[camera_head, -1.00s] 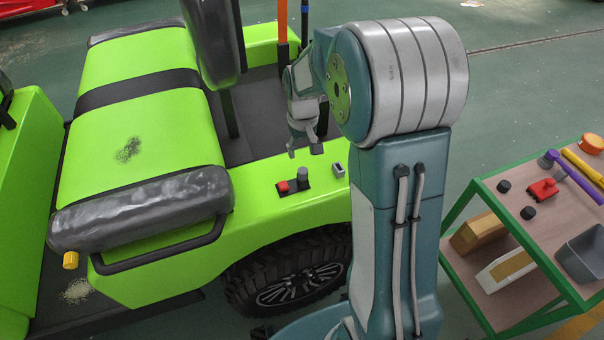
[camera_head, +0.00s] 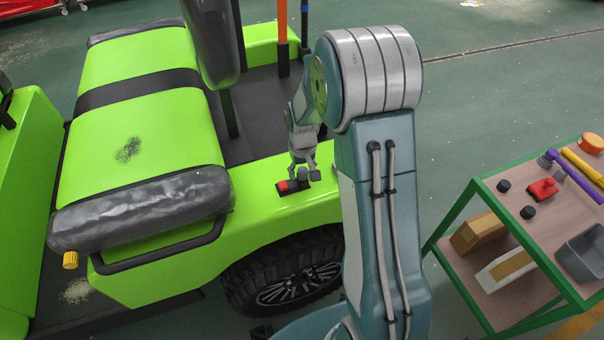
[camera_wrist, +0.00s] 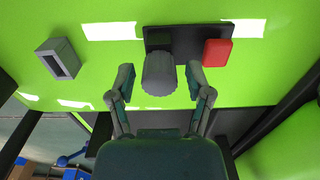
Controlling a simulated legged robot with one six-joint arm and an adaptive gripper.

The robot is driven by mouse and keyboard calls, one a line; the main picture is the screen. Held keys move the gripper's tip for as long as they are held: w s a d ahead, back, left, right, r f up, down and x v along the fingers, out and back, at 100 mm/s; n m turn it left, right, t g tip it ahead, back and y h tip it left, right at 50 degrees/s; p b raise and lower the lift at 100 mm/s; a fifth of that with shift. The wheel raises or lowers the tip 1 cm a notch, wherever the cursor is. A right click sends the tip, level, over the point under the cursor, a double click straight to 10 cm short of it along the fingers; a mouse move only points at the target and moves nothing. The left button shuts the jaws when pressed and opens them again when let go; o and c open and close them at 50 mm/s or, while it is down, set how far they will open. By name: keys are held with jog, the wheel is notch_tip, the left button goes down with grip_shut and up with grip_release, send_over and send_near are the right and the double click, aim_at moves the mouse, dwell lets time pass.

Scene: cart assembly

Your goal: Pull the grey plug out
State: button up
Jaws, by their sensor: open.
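The grey plug (camera_wrist: 159,74) is a round ribbed knob on a black base plate (camera_wrist: 188,34) on the green cart body. It also shows in the head view (camera_head: 303,174), just below my gripper (camera_head: 304,170). In the wrist view, my gripper (camera_wrist: 160,80) is open, with one finger on each side of the plug. Small gaps seem to show between fingers and plug; I cannot tell whether either touches. A red block (camera_wrist: 217,52) sits on the same plate, right of the plug in the wrist view.
A grey rectangular socket (camera_wrist: 58,59) is on the green surface to the left in the wrist view. The black seat armrest (camera_head: 140,210) stands left of the plate. A green-framed trolley (camera_head: 530,240) with tools and parts stands at the right. Floor lies between.

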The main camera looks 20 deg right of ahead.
aim_at(303, 170)
grip_shut()
jog(key=shift+r, duration=0.3)
jog(key=shift+r, duration=2.9)
